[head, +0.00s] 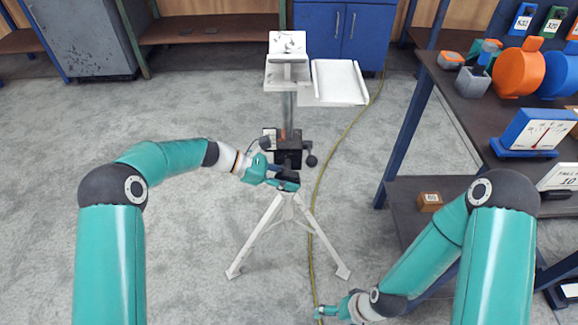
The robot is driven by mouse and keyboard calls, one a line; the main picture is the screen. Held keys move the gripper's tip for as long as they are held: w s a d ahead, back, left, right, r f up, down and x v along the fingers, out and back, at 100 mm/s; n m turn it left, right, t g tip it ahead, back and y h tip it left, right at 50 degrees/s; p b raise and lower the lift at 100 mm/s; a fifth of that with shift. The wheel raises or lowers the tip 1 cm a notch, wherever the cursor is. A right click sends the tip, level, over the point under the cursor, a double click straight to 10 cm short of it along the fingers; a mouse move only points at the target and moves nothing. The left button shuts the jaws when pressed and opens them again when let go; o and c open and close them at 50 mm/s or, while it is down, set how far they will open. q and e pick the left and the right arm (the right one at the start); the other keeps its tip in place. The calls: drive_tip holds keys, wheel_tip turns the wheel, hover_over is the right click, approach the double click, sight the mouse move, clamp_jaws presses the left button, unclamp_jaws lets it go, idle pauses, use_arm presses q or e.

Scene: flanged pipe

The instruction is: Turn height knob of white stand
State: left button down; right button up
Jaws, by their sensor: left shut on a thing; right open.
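The white stand is a tripod (287,207) with splayed legs, a grey column (288,105), a black collar block (289,143) and a white top plate (287,75). A round black knob (311,160) sticks out on the right side of the block. My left gripper (284,180) is at the front of the stand, just below the block, shut on what looks like the height knob; the fingers mostly hide it. My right gripper (322,313) is low near the bottom edge, open and empty, apart from the stand.
A yellow cable (324,175) runs along the floor close to the stand's right leg. A dark shelf rack (402,195) with several items stands at right. Blue cabinets (345,30) are at the back. Floor at left is clear.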

use_arm(q)
drive_tip(key=shift+r+y+p, duration=0.25)
drive_tip(key=shift+y+p, duration=0.25)
drive_tip(key=shift+p, duration=0.2)
drive_tip(key=shift+f+p, duration=0.2)
drive_tip(key=shift+p, duration=0.2)
use_arm(e)
wheel_tip(320, 180, up, 3)
drive_tip(key=shift+r, duration=0.1)
use_arm(q)
drive_tip(key=shift+y, duration=0.3)
drive_tip(key=c, duration=0.9)
unclamp_jaws()
drive_tip(key=shift+f, duration=0.1)
drive_tip(key=v, duration=1.2)
drive_tip(key=shift+f, duration=0.1)
